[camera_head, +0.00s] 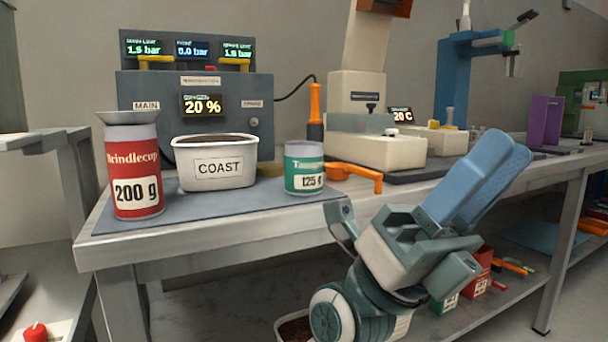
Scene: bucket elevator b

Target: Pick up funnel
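A grey, wide-rimmed piece that looks like the funnel (121,117) sits on top of the red "Brindlecup 200 g" can (135,180) at the left end of the bench. Its lower part is hidden, apparently inside the can. My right gripper (508,150) is in front of the bench at right of centre, far from the funnel. Its two blue fingers point up and to the right, lie side by side with no clear gap, and hold nothing visible. My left gripper is out of view.
A white "COAST" tub (215,178) and a green-labelled can (304,168) stand right of the red can on a grey mat (235,208). A display machine (195,85) stands behind. An orange handle (362,176) juts toward the bench's front edge.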

